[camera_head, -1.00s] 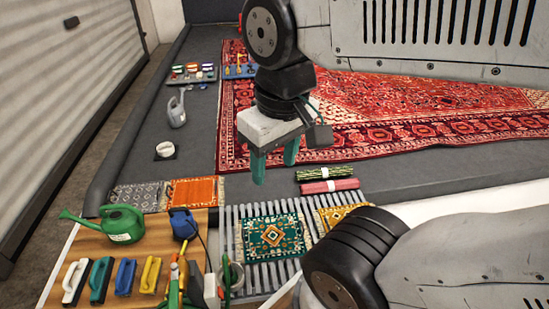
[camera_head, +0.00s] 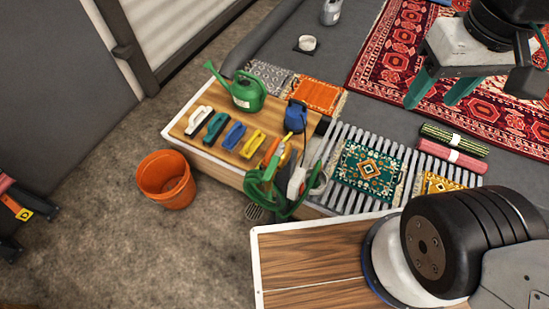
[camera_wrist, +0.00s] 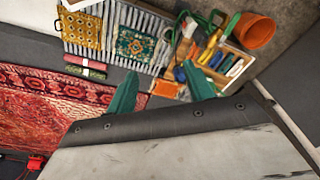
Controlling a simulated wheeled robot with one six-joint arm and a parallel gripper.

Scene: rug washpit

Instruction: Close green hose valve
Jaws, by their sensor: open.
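A green hose (camera_head: 255,192) hangs in loops at the front edge of the wooden bench, beside orange, yellow and white fittings. Its valve is too small and cluttered to make out clearly. Green hose parts also show near the top of the wrist view (camera_wrist: 188,22). My gripper (camera_head: 431,104) is open and empty, its two green fingers pointing down above the grey floor and red rug edge. It is well apart from the hose, up and to the right of it in the head view. In the wrist view the fingers (camera_wrist: 161,72) frame the bench area from a distance.
The wooden bench (camera_head: 205,150) carries a green watering can (camera_head: 243,93) and several coloured brushes. An orange bucket (camera_head: 166,180) stands on the floor to its left. Small rugs lie on a slatted rack (camera_head: 330,150) at the right. Rolled rugs (camera_head: 450,153) lie beyond the rack.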

